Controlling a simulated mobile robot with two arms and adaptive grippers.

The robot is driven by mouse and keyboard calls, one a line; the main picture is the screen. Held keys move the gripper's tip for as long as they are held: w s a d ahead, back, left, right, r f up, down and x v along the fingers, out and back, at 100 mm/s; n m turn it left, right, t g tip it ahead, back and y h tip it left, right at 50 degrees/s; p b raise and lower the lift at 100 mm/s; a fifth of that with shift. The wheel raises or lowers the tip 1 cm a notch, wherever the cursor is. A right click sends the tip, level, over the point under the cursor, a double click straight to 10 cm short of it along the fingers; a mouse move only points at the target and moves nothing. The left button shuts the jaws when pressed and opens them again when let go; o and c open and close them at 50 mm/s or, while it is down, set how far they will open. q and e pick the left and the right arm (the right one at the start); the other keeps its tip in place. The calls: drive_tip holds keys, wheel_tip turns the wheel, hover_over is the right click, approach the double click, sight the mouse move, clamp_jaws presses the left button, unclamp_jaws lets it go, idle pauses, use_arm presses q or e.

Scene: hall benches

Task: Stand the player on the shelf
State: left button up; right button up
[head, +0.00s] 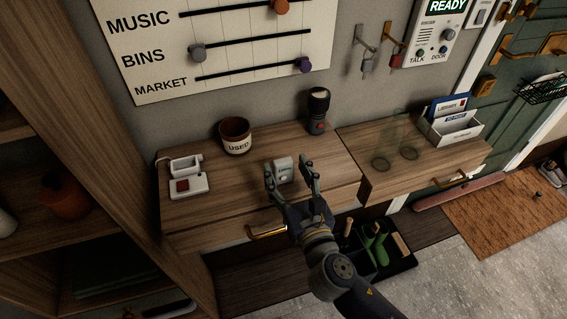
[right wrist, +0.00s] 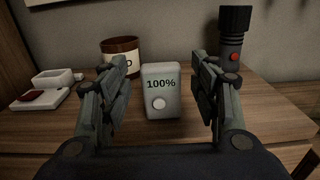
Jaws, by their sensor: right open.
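The player (head: 282,169) is a small pale grey box with a round button on its front. It stands on the wooden shelf (head: 222,196). In the right wrist view the player (right wrist: 161,92) reads "100%" and stands upright between the fingers. My right gripper (head: 290,172) is open, with one finger on each side of the player; in the right wrist view the gripper (right wrist: 162,88) shows gaps on both sides. My left gripper is not in view.
A brown cup (head: 235,136) marked "USED", a black flashlight (head: 318,111) and a white dock with a red button (head: 188,186) stand on the same shelf. Clear glasses (head: 383,161) and a white holder (head: 450,128) stand to the right. A drawer handle (head: 267,232) sits below the shelf.

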drive_tip(key=b+v, duration=0.1)
drive_tip(key=v, duration=0.7)
drive_tip(key=shift+s, duration=0.35)
drive_tip(key=shift+d+r, duration=0.1)
